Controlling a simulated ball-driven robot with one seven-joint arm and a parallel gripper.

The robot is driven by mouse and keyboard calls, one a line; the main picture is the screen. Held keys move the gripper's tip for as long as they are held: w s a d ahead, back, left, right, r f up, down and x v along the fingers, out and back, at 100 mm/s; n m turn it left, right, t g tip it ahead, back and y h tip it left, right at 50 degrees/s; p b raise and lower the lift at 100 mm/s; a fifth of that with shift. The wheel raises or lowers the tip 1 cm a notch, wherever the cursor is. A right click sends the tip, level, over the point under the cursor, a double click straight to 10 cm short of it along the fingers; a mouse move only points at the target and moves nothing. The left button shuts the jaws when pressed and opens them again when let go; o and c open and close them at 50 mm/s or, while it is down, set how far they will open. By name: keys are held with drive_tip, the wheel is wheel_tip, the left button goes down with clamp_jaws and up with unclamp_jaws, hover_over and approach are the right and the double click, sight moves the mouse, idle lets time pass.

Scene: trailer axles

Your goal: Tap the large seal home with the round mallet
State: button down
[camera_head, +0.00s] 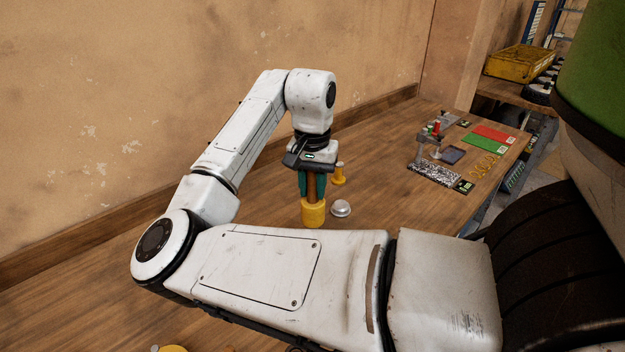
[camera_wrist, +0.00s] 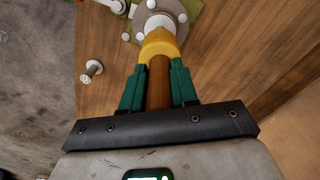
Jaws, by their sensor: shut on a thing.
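My gripper (camera_head: 312,186) is shut on the brown handle of a round mallet with a yellow head (camera_head: 313,213). The mallet hangs head down, low over the wooden bench. In the wrist view my green fingers (camera_wrist: 157,90) flank the handle, and the yellow head (camera_wrist: 160,45) points away from me. Beyond the head lies a grey round hub (camera_wrist: 182,28) with white studs and a pale centre, partly covered by the head. I cannot pick out the large seal for sure. In the head view my arm hides much of the near bench.
A silver dome (camera_head: 341,208) and a yellow upright piece (camera_head: 338,174) stand close to the mallet. Red and green mats (camera_head: 490,136) and small parts lie at the bench's right. A pale spool-shaped piece (camera_wrist: 92,70) shows in the wrist view. A wall runs behind the bench.

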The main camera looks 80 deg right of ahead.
drive_tip(key=shift+r+p, duration=1.15)
drive_tip(key=shift+p, duration=0.3)
drive_tip(key=shift+r, duration=2.1)
drive_tip(key=shift+f+b, duration=0.1)
drive_tip(key=shift+b, duration=0.2)
